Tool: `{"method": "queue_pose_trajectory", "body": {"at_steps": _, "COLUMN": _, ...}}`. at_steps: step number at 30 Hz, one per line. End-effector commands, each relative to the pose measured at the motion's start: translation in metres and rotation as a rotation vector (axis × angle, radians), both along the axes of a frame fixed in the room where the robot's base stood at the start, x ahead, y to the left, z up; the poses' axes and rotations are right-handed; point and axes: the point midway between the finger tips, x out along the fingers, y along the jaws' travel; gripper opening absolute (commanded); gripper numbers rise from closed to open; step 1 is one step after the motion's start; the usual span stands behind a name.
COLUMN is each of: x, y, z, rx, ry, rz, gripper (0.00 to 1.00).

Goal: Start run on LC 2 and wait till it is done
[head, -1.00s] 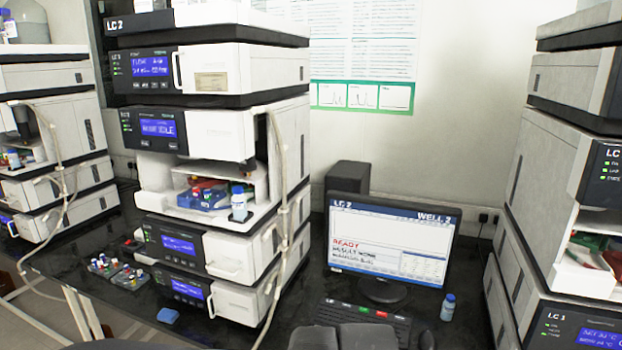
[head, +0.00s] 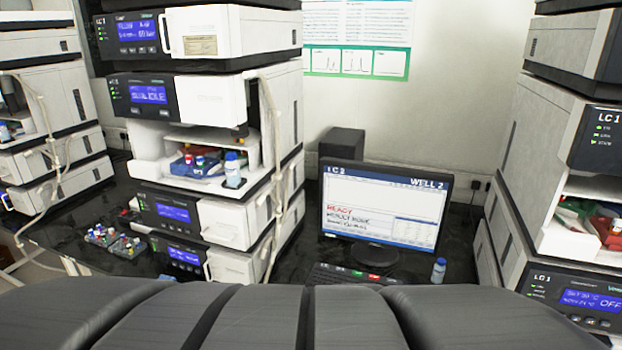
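The LC 2 stack (head: 215,100) stands left of centre, with its middle module's display reading IDLE. A dark grey ribbed part of my arm fills the bottom and hides the keyboard's near part. My gripper's fingertips do not show.
The LC 1 stack (head: 590,150) stands at the right, its lower display reading OFF. Another stack (head: 50,110) is at the far left. A small blue-capped bottle (head: 438,270) stands right of the monitor. Vial racks (head: 115,240) sit on the dark bench left of LC 2.

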Motion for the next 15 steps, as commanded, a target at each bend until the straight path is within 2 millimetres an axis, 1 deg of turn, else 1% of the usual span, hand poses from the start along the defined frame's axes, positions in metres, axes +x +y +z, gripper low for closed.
{"method": "queue_pose_trajectory", "body": {"at_steps": 1, "x": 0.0, "y": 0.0, "z": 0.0, "rx": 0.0, "ry": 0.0, "rz": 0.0, "gripper": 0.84}}
{"method": "queue_pose_trajectory", "body": {"at_steps": 5, "x": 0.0, "y": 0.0, "z": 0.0, "rx": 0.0, "ry": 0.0, "rz": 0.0, "gripper": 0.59}}
{"method": "queue_pose_trajectory", "body": {"at_steps": 6, "x": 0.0, "y": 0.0, "z": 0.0, "rx": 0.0, "ry": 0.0, "rz": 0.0, "gripper": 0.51}}
{"method": "queue_pose_trajectory", "body": {"at_steps": 8, "x": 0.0, "y": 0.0, "z": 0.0, "rx": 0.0, "ry": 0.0, "rz": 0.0, "gripper": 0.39}}
{"method": "queue_pose_trajectory", "body": {"at_steps": 9, "x": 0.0, "y": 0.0, "z": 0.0, "rx": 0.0, "ry": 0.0, "rz": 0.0, "gripper": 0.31}}
{"method": "queue_pose_trajectory", "body": {"at_steps": 11, "x": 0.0, "y": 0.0, "z": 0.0, "rx": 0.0, "ry": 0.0, "rz": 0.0, "gripper": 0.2}}
{"method": "queue_pose_trajectory", "body": {"at_steps": 12, "x": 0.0, "y": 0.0, "z": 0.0, "rx": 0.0, "ry": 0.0, "rz": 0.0, "gripper": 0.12}}
{"method": "queue_pose_trajectory", "body": {"at_steps": 14, "x": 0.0, "y": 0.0, "z": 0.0, "rx": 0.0, "ry": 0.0, "rz": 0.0, "gripper": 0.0}}
{"method": "queue_pose_trajectory", "body": {"at_steps": 15, "x": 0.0, "y": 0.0, "z": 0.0, "rx": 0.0, "ry": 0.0, "rz": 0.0, "gripper": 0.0}}
